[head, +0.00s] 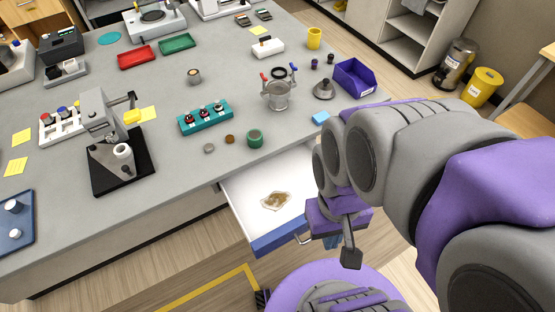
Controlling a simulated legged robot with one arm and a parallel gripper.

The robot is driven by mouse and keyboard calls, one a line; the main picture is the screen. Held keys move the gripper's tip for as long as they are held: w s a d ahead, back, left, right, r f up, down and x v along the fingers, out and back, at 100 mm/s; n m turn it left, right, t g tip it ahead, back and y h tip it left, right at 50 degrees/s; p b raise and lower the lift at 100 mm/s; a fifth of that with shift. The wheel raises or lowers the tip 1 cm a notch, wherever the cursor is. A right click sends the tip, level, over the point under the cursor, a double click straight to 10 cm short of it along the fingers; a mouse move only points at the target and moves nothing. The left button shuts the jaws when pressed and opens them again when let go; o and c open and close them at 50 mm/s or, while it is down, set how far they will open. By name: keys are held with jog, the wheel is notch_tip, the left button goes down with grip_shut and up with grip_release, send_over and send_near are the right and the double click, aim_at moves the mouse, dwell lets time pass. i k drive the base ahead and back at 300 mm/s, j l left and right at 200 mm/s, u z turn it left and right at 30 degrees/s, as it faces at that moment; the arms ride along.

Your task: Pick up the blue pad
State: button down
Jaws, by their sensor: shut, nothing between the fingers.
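A small light-blue pad (321,118) lies flat on the grey table (225,95) near its front right edge, just left of my arm. Its right end is close to my arm's outline, and I cannot tell if part of it is hidden. My gripper (351,258) points down in front of the table, lower in the picture than the pad and apart from it. It is shut and empty, beside the open drawer.
A white drawer (240,192) with a blue front stands open below the table edge, holding a brownish item (276,201). Near the pad are a purple bin (355,78), a metal funnel (324,90), a metal pot (277,95) and a green ring (255,138).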

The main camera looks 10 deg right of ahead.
aim_at(319, 119)
jog(key=u, duration=0.55)
jog(key=l+u, duration=0.3)
jog(key=l, duration=0.15)
jog(key=l+u, duration=0.3)
jog(key=l, duration=0.15)
jog(key=k+l+u, duration=0.25)
jog(key=l, duration=0.2)
jog(key=l+u, duration=0.3)
jog(key=l, duration=0.15)
jog(key=k+l, duration=0.2)
jog(key=l, duration=0.2)
jog(key=k+l, duration=0.15)
jog(key=l, duration=0.25)
